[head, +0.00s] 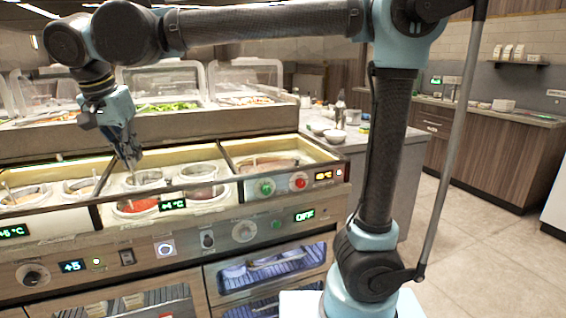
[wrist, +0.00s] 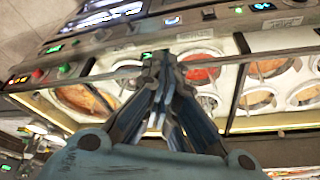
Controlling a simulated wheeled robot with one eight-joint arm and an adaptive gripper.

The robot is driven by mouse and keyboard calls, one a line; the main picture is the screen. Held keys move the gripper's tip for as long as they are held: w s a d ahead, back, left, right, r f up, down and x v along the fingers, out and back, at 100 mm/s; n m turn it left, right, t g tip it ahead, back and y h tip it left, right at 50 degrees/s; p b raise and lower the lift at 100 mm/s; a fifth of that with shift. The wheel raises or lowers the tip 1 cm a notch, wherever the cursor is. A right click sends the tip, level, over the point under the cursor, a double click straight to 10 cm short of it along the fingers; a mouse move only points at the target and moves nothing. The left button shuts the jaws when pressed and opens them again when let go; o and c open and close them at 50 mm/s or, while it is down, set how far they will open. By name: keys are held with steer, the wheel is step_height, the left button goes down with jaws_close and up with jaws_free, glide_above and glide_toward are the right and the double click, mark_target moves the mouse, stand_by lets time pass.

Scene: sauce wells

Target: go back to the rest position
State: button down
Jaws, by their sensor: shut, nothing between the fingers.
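My gripper (head: 133,164) is shut and empty. In the head view it points down over the middle bay of the sauce counter (head: 60,237), close above the round wells. In the wrist view the closed fingertips (wrist: 160,58) point toward the row of wells. A well with red sauce (head: 138,205) lies just below the gripper, and it also shows in the wrist view (wrist: 202,68). I cannot tell the exact gap between the fingertips and the wells.
Several sauce wells with utensils line the counter. A raised salad bar (head: 230,122) with clear guards stands behind it. A side counter (head: 375,150) holds bowls and a bottle (head: 340,112). Open floor (head: 470,250) lies to the right.

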steer(key=w+d+f+g, duration=0.1)
steer(key=w+d+f, duration=0.3)
steer(key=w+d, duration=0.8)
steer(key=w+d+f+g, duration=0.1)
steer(key=w+d+f, duration=0.5)
steer(key=d, duration=0.9)
steer(key=d+f, duration=0.4)
steer(key=d, duration=0.4)
steer(key=d+f, duration=0.3)
steer(key=d, duration=0.4)
steer(key=s+d+f+n, duration=0.1)
steer(key=s+d+f, duration=0.5)
steer(key=d+f, duration=0.4)
steer(key=shift+s+d+f, duration=0.25)
steer(key=shift+s+f, duration=0.1)
steer(key=shift+f, duration=0.55)
